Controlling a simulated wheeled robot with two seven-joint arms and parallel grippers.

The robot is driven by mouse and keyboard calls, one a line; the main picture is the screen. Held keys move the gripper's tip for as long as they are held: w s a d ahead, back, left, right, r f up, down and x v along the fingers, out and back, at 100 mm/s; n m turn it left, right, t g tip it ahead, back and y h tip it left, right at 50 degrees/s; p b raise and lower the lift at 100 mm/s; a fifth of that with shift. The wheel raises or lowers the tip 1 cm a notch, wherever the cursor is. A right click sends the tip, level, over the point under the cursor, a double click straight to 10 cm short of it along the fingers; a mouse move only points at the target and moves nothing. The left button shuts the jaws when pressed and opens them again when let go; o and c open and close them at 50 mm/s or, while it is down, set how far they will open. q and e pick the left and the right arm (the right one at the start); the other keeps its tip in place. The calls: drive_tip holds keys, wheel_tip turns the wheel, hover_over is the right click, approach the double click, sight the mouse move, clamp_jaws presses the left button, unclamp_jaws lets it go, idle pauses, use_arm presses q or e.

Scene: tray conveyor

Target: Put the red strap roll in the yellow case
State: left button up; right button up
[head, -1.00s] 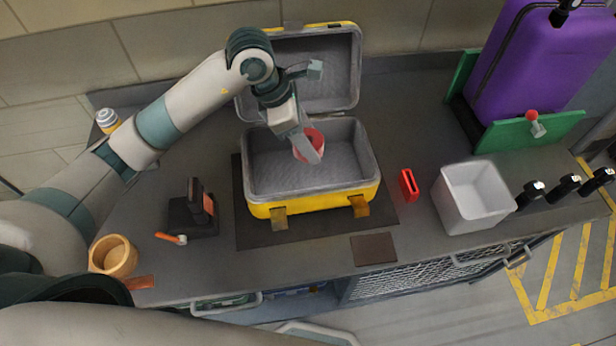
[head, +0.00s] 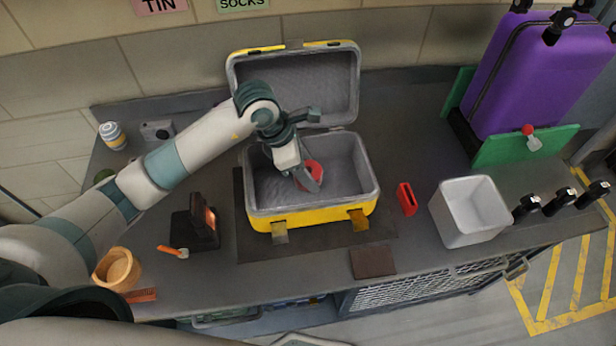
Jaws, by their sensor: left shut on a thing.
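The yellow case (head: 315,218) stands open on a dark mat in the middle of the counter, its grey-lined lid raised at the back. My left gripper (head: 306,181) reaches down into the case from the upper left. It is shut on the red strap roll (head: 314,170), which is inside the case's outline near the middle of the grey interior. The gripper's fingers hide part of the roll. I cannot tell whether the roll touches the case floor. My right gripper does not show.
A red object (head: 407,199) and a white bin (head: 470,212) stand right of the case. A purple suitcase (head: 535,75) is at the back right. A dark device (head: 195,228) and a wooden cup (head: 117,268) stand at the left. A brown patch (head: 373,262) lies in front.

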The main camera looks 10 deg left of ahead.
use_arm(q)
drive_tip(key=shift+f, duration=0.3)
wheel_tip(320, 180, down, 3)
drive_tip(key=shift+f+p, duration=0.15)
drive_tip(key=shift+p, duration=0.45)
drive_tip(key=shift+f, duration=0.1)
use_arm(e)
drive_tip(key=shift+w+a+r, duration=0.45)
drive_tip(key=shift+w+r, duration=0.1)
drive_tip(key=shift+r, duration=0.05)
use_arm(q)
drive_tip(key=shift+f, duration=0.2)
drive_tip(key=o, duration=1.1)
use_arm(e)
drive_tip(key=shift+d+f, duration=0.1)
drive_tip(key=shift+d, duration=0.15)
